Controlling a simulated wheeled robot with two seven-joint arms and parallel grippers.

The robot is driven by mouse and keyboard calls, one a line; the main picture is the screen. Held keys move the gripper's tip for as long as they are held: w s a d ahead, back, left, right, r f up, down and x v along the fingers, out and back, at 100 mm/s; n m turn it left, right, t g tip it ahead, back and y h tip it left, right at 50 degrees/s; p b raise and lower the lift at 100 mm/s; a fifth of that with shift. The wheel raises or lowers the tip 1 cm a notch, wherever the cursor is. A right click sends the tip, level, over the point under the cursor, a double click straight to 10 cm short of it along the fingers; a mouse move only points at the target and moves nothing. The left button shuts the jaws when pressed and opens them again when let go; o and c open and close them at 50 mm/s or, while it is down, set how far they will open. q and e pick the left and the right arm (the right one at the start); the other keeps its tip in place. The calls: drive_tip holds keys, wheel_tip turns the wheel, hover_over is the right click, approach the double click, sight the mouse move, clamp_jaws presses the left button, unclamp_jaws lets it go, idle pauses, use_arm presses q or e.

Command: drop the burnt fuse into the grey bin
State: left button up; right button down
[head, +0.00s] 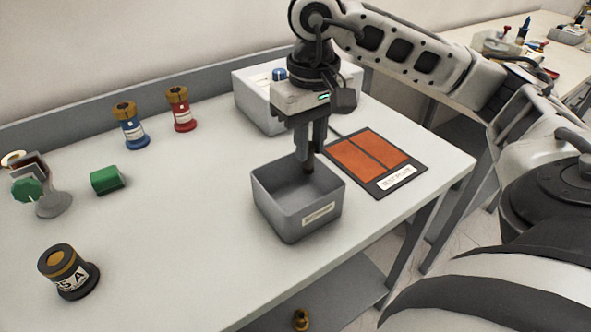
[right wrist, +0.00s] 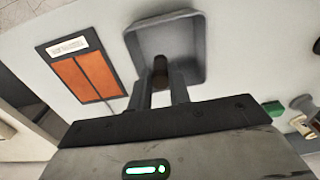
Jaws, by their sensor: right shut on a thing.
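The grey bin (head: 285,220) stands on the white table near its front edge, with a label on its front wall. My right gripper (head: 307,155) points straight down over the bin's back part. It is shut on the burnt fuse (head: 308,166), a small dark cylinder whose lower end is at the bin's opening. In the right wrist view the burnt fuse (right wrist: 160,70) shows between the fingertips, in front of the inside of the bin (right wrist: 185,35). Whether the fuse touches the bin is unclear. My left gripper is not in view.
An orange test plate (head: 370,155) lies right of the bin. A white box (head: 250,95) stands behind. Blue (head: 130,128) and red (head: 181,112) bushings, a green block (head: 107,179), a grey stand with a green knob (head: 50,200) and a black bushing (head: 70,275) are left.

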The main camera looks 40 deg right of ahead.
sight(308, 171)
wheel_tip(308, 171, down, 3)
drive_tip(key=shift+f+b, duration=0.2)
drive_tip(key=shift+b, duration=0.7)
drive_tip(key=shift+f, duration=0.2)
drive_tip(key=shift+w, duration=0.1)
drive_tip(key=c, duration=1.2)
unclamp_jaws()
drive_tip(key=shift+c, duration=0.2)
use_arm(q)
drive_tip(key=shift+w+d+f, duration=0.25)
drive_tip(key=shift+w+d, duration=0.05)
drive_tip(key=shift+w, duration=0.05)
use_arm(e)
drive_tip(key=shift+r, duration=0.1)
drive_tip(key=shift+r, duration=0.25)
use_arm(q)
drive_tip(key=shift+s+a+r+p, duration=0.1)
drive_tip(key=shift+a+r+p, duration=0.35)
drive_tip(key=shift+p, duration=0.75)
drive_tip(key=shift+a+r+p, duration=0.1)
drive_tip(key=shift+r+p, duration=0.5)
drive_tip(key=shift+p, duration=0.55)
use_arm(e)
wheel_tip(308, 171, up, 15)
drive_tip(key=shift+r, duration=0.15)
